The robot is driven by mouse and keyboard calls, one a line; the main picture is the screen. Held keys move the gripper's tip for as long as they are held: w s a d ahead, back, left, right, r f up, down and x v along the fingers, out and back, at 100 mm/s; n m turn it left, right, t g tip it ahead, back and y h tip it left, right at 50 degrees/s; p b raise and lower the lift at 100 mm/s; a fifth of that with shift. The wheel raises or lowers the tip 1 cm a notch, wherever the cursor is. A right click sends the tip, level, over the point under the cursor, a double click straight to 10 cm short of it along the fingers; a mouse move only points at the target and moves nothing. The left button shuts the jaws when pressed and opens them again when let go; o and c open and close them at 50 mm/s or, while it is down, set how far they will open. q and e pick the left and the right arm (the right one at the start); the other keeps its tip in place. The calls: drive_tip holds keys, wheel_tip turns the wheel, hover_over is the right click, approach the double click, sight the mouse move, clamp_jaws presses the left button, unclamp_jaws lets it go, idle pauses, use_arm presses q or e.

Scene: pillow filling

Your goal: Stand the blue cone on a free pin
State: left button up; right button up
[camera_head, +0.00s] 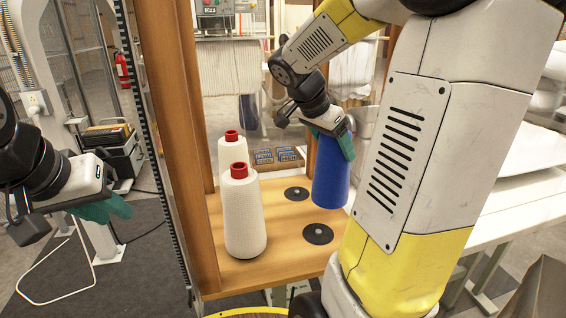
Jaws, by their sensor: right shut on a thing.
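The blue cone (329,176) is held upright in my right gripper (335,137), whose teal fingers close around its upper end. The cone hangs close over the wooden shelf, between and to the right of two black discs with pins. I cannot tell whether the cone's base touches the shelf. My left gripper (112,208) is far left, away from the shelf, with teal fingers; its opening is unclear.
Two white cones with red tops, a front one (244,215) and a rear one (231,152), stand on the left of the wooden shelf (285,265). A wooden post (178,120) borders the shelf's left. A small tray (277,158) lies at the back. White tables are right.

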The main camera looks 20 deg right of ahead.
drive_tip(key=w+a+f, duration=0.2)
drive_tip(key=w, duration=0.4)
drive_tip(key=w+a+f, duration=0.2)
drive_tip(key=w, duration=0.5)
drive_tip(key=shift+w+f, duration=0.3)
drive_tip(key=shift+f, duration=0.2)
drive_tip(key=o, duration=2.1)
drive_tip(key=shift+c, duration=0.2)
